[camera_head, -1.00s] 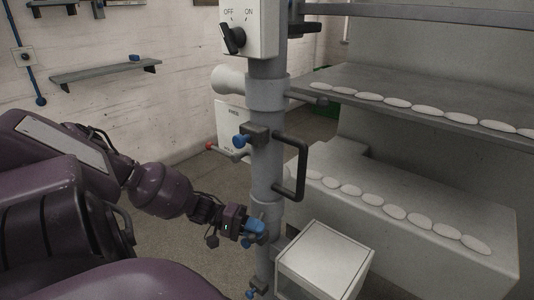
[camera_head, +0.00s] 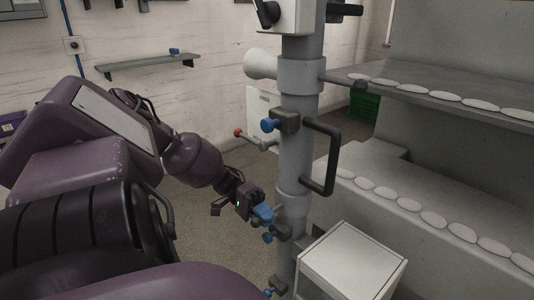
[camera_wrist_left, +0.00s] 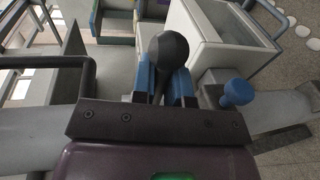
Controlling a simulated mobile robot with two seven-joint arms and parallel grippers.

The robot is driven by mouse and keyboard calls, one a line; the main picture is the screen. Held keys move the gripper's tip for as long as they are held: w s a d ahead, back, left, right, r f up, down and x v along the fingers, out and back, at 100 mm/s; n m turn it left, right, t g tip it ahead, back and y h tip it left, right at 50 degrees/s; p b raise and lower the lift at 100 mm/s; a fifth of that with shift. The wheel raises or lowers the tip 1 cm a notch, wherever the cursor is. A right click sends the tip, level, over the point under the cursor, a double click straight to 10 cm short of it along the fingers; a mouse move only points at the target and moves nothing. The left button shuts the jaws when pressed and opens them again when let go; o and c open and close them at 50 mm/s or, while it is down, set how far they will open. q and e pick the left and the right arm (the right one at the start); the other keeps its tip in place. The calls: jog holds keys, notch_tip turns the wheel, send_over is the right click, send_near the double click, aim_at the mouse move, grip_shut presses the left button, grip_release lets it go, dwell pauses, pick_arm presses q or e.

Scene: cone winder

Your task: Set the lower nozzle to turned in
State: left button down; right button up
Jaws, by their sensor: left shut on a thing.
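A grey upright pipe (camera_head: 294,160) carries several clamps with blue knobs. My left gripper (camera_head: 264,214) is at its left side, low down, close to a clamp with a blue knob (camera_head: 268,237). In the left wrist view the blue fingers (camera_wrist_left: 163,85) are shut on a lever with a black ball end (camera_wrist_left: 169,49). The clamp's blue knob (camera_wrist_left: 237,92) stands just right of the fingers. The lever seems to belong to the lower nozzle, but the fingers hide its shaft and I cannot tell which way the nozzle is turned. My right gripper is not in view.
A black handle (camera_head: 328,160) sticks out from the pipe's right side. A red-tipped rod (camera_head: 239,132) and an upper blue knob (camera_head: 270,125) are above my gripper. A white box (camera_head: 350,262) stands right of the pipe. The floor left of the pipe is clear.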

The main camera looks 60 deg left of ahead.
pick_arm(q)
jog(key=shift+s+d+f, duration=0.15)
jog(key=shift+s+f, duration=0.1)
jog(key=shift+s, duration=0.1)
jog(key=c, duration=1.3)
grip_release()
jog(key=shift+o, duration=0.8)
jog(key=shift+r, duration=0.2)
jog(key=shift+a, duration=0.25)
jog(key=b+v, duration=0.1)
jog(key=v, duration=0.9)
jog(key=shift+s+a, duration=0.2)
